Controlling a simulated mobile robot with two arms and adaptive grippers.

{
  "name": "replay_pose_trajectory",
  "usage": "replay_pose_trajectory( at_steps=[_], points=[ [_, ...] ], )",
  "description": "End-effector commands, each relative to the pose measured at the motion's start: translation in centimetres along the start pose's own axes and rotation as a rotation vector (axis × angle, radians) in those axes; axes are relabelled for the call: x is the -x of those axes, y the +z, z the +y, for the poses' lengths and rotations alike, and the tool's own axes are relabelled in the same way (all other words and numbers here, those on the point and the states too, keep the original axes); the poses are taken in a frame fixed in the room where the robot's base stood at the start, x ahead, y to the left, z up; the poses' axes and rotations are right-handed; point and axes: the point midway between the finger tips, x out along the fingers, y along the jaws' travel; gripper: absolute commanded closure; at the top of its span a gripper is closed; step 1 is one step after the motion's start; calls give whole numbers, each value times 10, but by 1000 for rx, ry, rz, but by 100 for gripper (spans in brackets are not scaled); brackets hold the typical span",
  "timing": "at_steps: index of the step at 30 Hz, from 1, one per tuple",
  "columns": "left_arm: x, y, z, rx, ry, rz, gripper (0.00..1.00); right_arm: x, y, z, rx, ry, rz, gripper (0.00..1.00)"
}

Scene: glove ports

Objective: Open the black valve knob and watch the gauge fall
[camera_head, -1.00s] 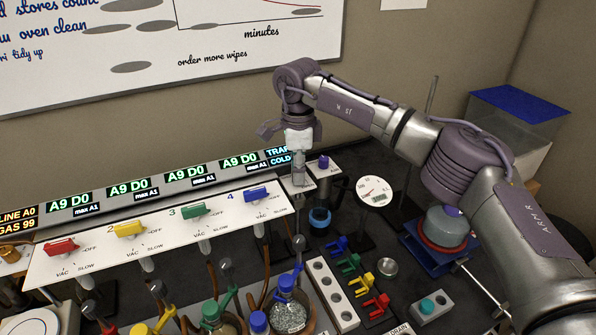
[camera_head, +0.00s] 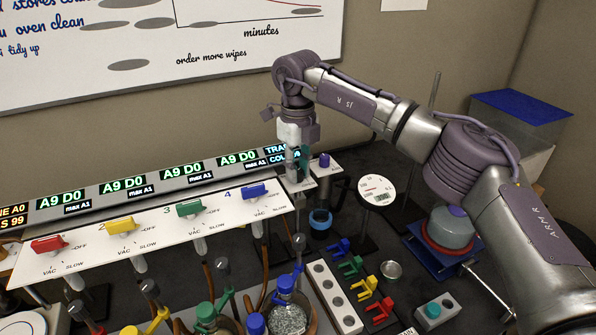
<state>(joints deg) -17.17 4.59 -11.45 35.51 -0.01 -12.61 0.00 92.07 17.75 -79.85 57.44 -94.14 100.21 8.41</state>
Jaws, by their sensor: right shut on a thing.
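My right gripper (camera_head: 300,178) points down at the right end of the valve panel, by a small white plate. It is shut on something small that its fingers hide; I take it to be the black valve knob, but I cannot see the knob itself. The round white gauge (camera_head: 376,190) stands just right of the gripper, its face toward me. It has a reddish needle and a small display, too small to read. My left gripper is not in view.
A white panel (camera_head: 120,262) carries red, yellow, green and blue valve handles left of the gripper. A purple knob (camera_head: 324,160) sits close to its right. Flasks, a white block (camera_head: 333,297) and coloured clips crowd the front. A blue stand (camera_head: 445,262) is at right.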

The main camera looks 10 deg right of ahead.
Motion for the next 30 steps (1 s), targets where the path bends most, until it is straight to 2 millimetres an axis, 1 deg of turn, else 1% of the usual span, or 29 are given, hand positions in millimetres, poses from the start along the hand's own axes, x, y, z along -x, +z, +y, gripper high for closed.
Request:
replay_pose_trajectory(
  at_steps=[6, 15, 22, 30],
  points=[
    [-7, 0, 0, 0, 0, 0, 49, 2, 1, -1, -200, -3, -8, 100],
    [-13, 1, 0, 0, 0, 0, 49, 3, 1, -1, -420, -1, -8, 100],
    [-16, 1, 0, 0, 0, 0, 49, 4, 1, -1, -520, 0, -9, 100],
    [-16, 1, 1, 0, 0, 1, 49, 4, 1, -1, -563, 0, -10, 100]
  ],
)
